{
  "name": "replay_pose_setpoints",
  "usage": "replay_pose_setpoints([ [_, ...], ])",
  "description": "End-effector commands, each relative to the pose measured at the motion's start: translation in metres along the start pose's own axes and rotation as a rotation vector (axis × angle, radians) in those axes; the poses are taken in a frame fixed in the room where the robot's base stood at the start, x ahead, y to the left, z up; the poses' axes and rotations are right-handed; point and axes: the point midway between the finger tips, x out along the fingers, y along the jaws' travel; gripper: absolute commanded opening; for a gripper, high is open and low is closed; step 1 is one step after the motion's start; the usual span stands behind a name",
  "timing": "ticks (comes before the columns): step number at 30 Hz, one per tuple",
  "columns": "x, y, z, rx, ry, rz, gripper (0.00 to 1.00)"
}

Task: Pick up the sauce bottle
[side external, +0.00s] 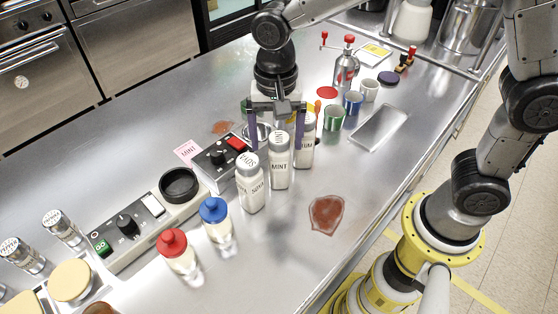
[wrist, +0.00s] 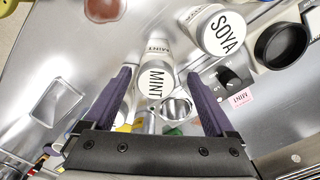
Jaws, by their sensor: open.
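Three white bottles with lettered caps stand upright in a row. The bottle marked SOYA (side external: 250,188) is nearest the front, the one marked MINT (side external: 280,165) is in the middle, and a third, partly hidden bottle (side external: 305,153) has a label I cannot fully read. My gripper (side external: 276,140) is open, pointing down, with purple fingers near the MINT and third bottles. In the wrist view the MINT cap (wrist: 155,87) shows between my open fingers (wrist: 158,75), and the SOYA cap (wrist: 222,32) is outside them at upper right. I see no contact.
Red-capped (side external: 175,250) and blue-capped (side external: 217,222) squeeze bottles stand at front left. A black-knobbed box (side external: 215,158) and pink MINT card (side external: 187,151) lie left of the bottles. Green (side external: 334,118) and blue (side external: 352,104) cups stand behind. A brown spill (side external: 326,214) and tray (side external: 379,128) lie right.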

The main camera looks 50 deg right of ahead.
Motion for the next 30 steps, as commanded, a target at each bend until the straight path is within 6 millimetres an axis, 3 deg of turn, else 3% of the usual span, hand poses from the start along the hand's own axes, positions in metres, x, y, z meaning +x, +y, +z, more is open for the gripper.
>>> replay_pose_setpoints([
  [12, 0.048, 0.005, 0.003, 0.000, -0.001, 0.002, 0.90],
  [21, 0.052, 0.004, 0.003, 0.000, 0.000, -0.001, 0.90],
  [30, 0.052, 0.004, 0.003, 0.000, 0.000, -0.001, 0.36],
])
